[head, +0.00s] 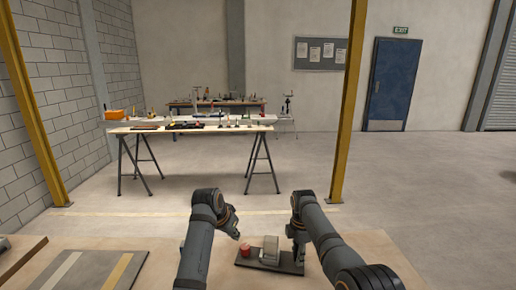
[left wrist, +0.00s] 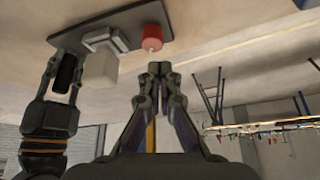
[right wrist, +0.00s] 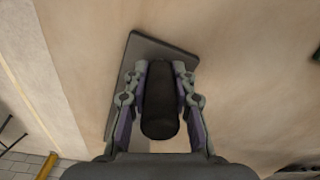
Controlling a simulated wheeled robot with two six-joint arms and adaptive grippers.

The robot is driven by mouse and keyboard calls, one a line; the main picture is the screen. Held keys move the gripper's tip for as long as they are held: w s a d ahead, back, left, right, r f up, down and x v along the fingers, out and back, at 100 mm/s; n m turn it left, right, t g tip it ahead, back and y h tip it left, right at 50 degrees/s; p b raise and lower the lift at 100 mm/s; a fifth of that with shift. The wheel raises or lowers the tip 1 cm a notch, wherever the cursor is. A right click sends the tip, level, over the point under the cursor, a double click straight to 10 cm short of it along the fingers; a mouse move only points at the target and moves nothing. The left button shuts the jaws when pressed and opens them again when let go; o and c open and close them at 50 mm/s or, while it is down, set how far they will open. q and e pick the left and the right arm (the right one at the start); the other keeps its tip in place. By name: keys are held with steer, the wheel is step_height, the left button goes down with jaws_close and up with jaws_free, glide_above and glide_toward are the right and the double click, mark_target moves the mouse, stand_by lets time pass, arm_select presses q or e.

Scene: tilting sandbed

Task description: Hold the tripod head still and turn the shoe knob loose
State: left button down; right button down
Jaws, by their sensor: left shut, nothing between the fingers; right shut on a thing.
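The tripod head is a pale grey block (head: 270,249) on a dark flat plate (head: 291,267). A red round knob (head: 245,250) sits at its left end. In the left wrist view the red knob (left wrist: 151,38), with a pale stub, lies just past my left gripper's tips. My left gripper (head: 234,232) is shut and empty, apart from the knob. My right gripper (right wrist: 158,70) is shut around a black upright cylinder, the handle (right wrist: 160,108), which stands on the plate (right wrist: 165,46). Its fingers hide the handle's sides.
The plate rests on a light wooden bench top (head: 190,265). A striped grey mat (head: 85,272) lies to the left. The wood around the plate is mostly clear. A trestle table (head: 190,128) with tools stands far off.

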mark_target(244, 254)
arm_select(q)
steer(key=shift+f, duration=3.55)
steer(key=shift+w+d, duration=0.45)
steer(key=shift+d, duration=0.05)
steer(key=shift+s+d, duration=0.35)
steer(key=shift+d, duration=0.2)
steer(key=shift+s+a, duration=0.15)
steer(key=shift+s, duration=0.25)
step_height(244, 254, up, 6)
